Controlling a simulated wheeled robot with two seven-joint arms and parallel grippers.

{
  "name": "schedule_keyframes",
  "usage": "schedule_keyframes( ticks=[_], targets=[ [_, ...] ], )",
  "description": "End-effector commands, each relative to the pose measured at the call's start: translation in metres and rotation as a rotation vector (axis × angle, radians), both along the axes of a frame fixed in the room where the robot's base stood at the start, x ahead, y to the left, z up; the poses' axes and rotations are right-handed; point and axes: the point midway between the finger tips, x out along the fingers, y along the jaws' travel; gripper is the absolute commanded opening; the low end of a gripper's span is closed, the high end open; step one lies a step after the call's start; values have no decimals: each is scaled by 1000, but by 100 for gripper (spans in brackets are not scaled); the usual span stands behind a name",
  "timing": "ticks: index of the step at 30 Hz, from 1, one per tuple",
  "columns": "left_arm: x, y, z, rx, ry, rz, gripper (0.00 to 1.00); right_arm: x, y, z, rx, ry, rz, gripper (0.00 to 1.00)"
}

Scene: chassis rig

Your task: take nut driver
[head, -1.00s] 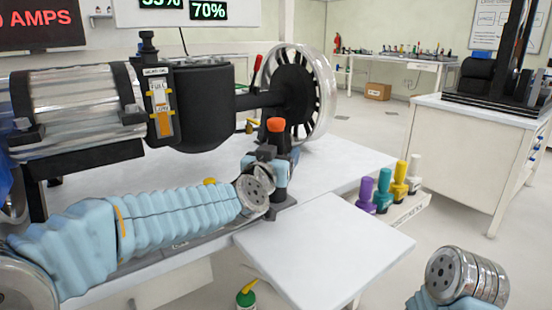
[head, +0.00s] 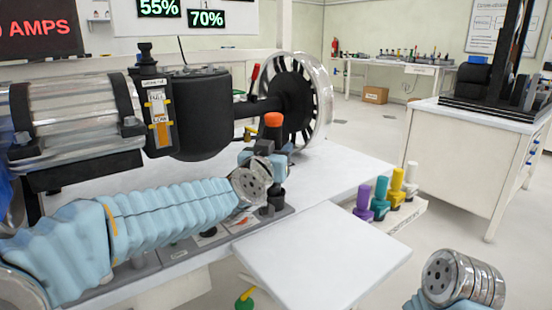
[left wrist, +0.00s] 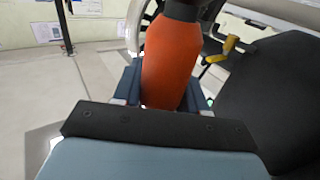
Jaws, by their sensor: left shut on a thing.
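A tool with an orange handle (head: 273,119) stands roughly upright in my left gripper (head: 268,149), beside the wheel in the head view. I take it for the nut driver. In the left wrist view the orange handle (left wrist: 170,62) fills the space between the dark blue finger pads, and the gripper is shut on it. A dark collar is at the top of that view. The lower end of the tool is hidden behind the gripper and wrist. My right arm's wrist shows at the bottom right of the head view, but its gripper does not.
A dark tool tray (head: 208,238) lies under my left forearm. The chassis wheel (head: 320,95) and black motor housing (head: 205,118) stand close behind. A rack (head: 408,216) holds several coloured bottle-like pieces. The white front panel (head: 325,255) is bare.

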Motion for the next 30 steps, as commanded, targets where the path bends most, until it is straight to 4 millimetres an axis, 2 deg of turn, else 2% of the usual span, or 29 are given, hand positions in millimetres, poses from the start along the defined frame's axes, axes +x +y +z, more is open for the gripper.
schedule_keyframes(
  ticks=[1, 3, 12, 20, 22, 30],
  targets=[
    [-1, -1, 21, -2, -4, -1, 0, -1, 2, 13, 3, 1, 4, 43],
    [-1, 0, 36, -2, -4, 0, 0, -2, 5, 21, 7, 3, 9, 43],
    [0, 0, 83, 0, -3, 0, 0, -3, 9, 54, 14, 5, 17, 43],
    [0, 0, 104, -1, -2, 1, 0, -3, 9, 77, 14, 6, 17, 43],
    [0, 0, 106, -2, -3, 2, 0, -3, 9, 71, 14, 5, 17, 43],
    [0, 0, 126, -1, -2, 1, 0, -3, 9, 71, 14, 6, 17, 43]
  ],
)
